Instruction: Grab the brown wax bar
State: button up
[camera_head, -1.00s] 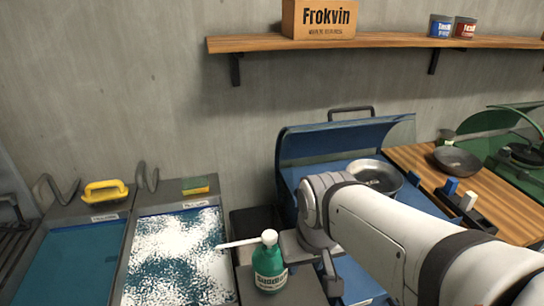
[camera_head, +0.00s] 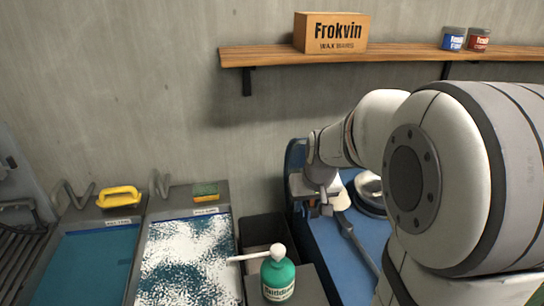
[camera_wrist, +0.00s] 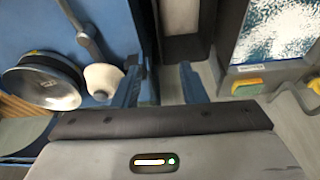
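I cannot make out a brown wax bar in either current view. A cardboard box (camera_head: 331,33) marked "Frokvin wax bars" stands on the wall shelf. My gripper (camera_head: 322,208) hangs over the left edge of the blue machine. In the wrist view my gripper (camera_wrist: 160,88) shows two blue fingers spread apart, with nothing between them. My arm covers the right side of the head view, where the small blue, white and dark blocks on the wooden bench were seen earlier.
A metal bowl (camera_wrist: 45,80) and a white cone-shaped piece (camera_wrist: 103,78) are at the blue machine (camera_head: 338,250). A dark open bin (camera_head: 262,230) is beside it. A green bottle (camera_head: 278,275) stands in front. Trays (camera_head: 185,262) lie left. The wooden shelf (camera_head: 400,54) runs above.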

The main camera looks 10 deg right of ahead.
jog(key=w+d+f+p, duration=0.35)
jog(key=w+d, duration=0.35)
jog(key=w, duration=0.5)
jog(key=shift+m+t+h, duration=0.3)
jog(key=shift+t, duration=0.1)
jog(key=shift+p+x, duration=0.85)
jog(key=shift+x, duration=3.4)
jog(key=shift+d, duration=0.2)
jog(key=shift+r, duration=0.1)
jog(key=c, duration=0.8)
